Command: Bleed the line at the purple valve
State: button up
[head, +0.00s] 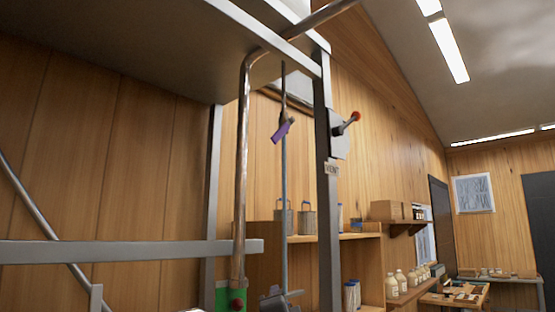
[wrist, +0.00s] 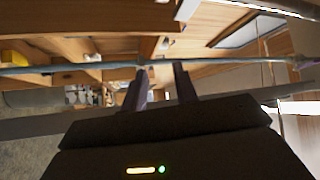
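The purple valve (head: 281,131) sits on a thin upright blue-grey line (head: 284,180) in the head view, its purple handle tilted across the line. I cannot tell whether a finger touches the line. A dark grey shape at the bottom of the head view may be part of my gripper; most of my arm is out of view.
The post carries a red-knobbed lever (head: 348,122) and a VENT label (head: 331,169). A metal crossbar (head: 130,251) spans the left. Shelves with tins and bottles stand behind.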

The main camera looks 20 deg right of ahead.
jog(key=s+a+f+n+g+y, duration=0.2)
jog(key=f+n+g, duration=0.25)
jog(key=f, duration=0.75)
jog(key=s+a+f+n+g+y, duration=0.25)
jog(key=f+n, duration=0.25)
jog(key=f, duration=0.7)
jog(key=s+a+f+n+g, duration=0.2)
jog(key=s+f+n+g, duration=0.6)
jog(key=s+f, duration=1.4)
jog(key=g+y, duration=0.1)
jog(key=g, duration=0.1)
jog(key=shift+g, duration=0.3)
jog(key=shift+o, duration=0.8)
jog(key=shift+s, duration=0.1)
